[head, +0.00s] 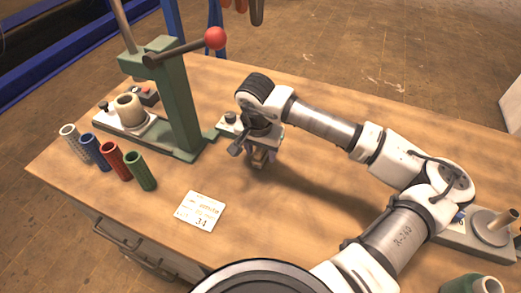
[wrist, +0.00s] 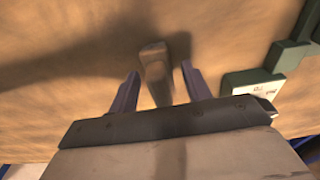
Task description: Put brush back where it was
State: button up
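My gripper (head: 259,163) points down over the middle of the wooden table, to the right of the green press. In the wrist view, its two purple-grey fingers (wrist: 158,82) stand apart on either side of a pale tan, blunt-ended piece, which may be the brush (wrist: 154,62). A narrow gap shows on the right side of this piece, and the left finger is very close to it. Its lower part is hidden by the gripper body. In the head view, the gripper mostly covers it. No other brush can be made out.
The green press (head: 178,105) with a red-knobbed lever stands at the left. White, blue, red and green tubes (head: 112,160) line the left edge. A card marked 34 (head: 200,211) lies in front. A grey fixture (head: 480,235) stands at the right.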

aim_at(259, 150)
jog(key=shift+r+p, duration=0.25)
jog(key=shift+p, duration=0.1)
jog(key=shift+r+b, duration=0.35)
jog(key=shift+b, duration=0.05)
jog(key=r, duration=0.2)
jog(key=r+b, duration=0.1)
jog(key=r, duration=0.3)
jog(key=shift+s+a+r+b, duration=0.2)
jog(key=shift+s+r+b, duration=0.1)
jog(key=shift+s, duration=0.1)
jog(key=shift+s+f, duration=0.1)
